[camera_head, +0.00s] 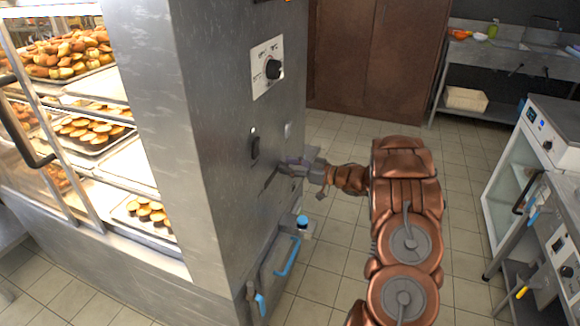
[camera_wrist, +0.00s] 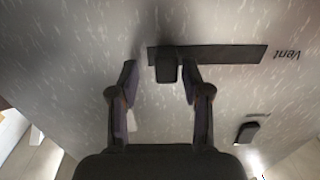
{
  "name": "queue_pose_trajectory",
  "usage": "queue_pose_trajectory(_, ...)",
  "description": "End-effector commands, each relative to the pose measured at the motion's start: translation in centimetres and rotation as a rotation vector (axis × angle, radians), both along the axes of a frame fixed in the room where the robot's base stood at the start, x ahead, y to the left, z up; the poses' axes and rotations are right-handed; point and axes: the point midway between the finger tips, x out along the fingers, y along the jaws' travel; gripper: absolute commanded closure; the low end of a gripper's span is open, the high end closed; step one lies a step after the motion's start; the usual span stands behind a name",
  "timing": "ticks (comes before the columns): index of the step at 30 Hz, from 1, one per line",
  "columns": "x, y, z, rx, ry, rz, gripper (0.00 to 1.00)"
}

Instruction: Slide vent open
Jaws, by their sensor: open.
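The vent slider is a dark slot (camera_wrist: 225,56) in the grey metal panel, with a black knob (camera_wrist: 167,70) near its left end in the wrist view. The word "Vent" appears upside down beside the slot's right end. My gripper (camera_wrist: 159,80) is open, with one finger on each side of the knob; the right finger is close to it and the left finger has a gap. I cannot tell whether either finger touches. In the head view my gripper (camera_head: 300,169) is at the side panel of the display cabinet and hides most of the vent.
A dark switch (camera_head: 254,147) and a dial (camera_head: 273,69) are on the panel above my gripper. A blue-handled drawer (camera_head: 288,256) is below it. Shelves of pastries (camera_head: 85,133) stand behind glass at left. Tiled floor is free at right, before an appliance (camera_head: 515,180).

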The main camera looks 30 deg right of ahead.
Motion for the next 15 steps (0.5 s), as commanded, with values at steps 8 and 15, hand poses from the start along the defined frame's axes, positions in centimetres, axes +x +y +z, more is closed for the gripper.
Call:
queue_pose_trajectory(8, -0.2, -0.1, -0.1, 0.000, 0.001, 0.003, 0.52)
queue_pose_trajectory(15, -2.8, -2.0, -0.1, -0.001, 0.003, -0.001, 0.52)
